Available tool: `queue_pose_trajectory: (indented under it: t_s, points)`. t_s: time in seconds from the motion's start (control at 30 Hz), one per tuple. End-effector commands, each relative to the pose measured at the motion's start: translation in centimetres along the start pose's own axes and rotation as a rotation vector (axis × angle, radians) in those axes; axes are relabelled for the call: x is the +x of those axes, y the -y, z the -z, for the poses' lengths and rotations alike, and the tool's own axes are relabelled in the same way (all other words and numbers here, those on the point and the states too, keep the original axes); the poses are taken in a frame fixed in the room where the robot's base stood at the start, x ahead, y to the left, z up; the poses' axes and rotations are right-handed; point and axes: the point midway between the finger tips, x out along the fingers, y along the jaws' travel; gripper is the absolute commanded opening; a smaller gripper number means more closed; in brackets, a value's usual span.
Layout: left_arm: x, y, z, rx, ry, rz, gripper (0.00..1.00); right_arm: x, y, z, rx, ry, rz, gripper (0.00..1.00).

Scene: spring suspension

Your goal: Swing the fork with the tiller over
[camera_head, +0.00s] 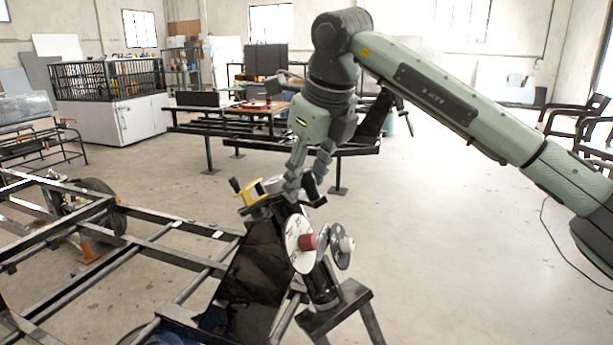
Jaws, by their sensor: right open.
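My right gripper (306,184) comes down from the upper right, jaws open, over the top of a dark upright assembly that looks like the fork. Its fingers are close to dark, handle-like parts there, and I cannot tell whether they touch. A yellow piece with a black grip (237,186), perhaps part of the tiller, sticks out to the left of the fingers. Below the gripper, a white disc (300,243) with a red hub and a grey disc (342,250) sit on the assembly. The fingers partly hide its top. My left gripper is not in view.
A black metal frame (140,243) with a wheel (97,207) fills the lower left. A dark stand (336,309) is under the discs. Behind are a low black frame table (229,124) and a white cabinet (112,118). The floor at right is mostly clear, with chairs (582,118) beyond.

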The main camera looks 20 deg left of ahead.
Motion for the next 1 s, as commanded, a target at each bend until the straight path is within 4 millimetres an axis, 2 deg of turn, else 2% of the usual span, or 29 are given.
queue_pose_trajectory:
  t_s: [0.2, 0.5, 0.57, 1.0]
  points:
    - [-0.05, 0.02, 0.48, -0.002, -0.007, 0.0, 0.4, 0.04, -0.01, -0.01, 0.0, 0.0, 0.0, 0.43]
    - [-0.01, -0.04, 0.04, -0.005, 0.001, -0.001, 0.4, 0.01, -0.02, -0.01, 0.0, 0.0, 0.0, 0.06]
    - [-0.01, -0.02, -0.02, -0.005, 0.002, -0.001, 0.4, 0.01, -0.03, -0.01, 0.0, 0.0, 0.0, 0.0]
    - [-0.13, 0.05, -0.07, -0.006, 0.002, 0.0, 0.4, -0.16, 0.27, 0.28, -0.003, 0.0, -0.006, 0.0]
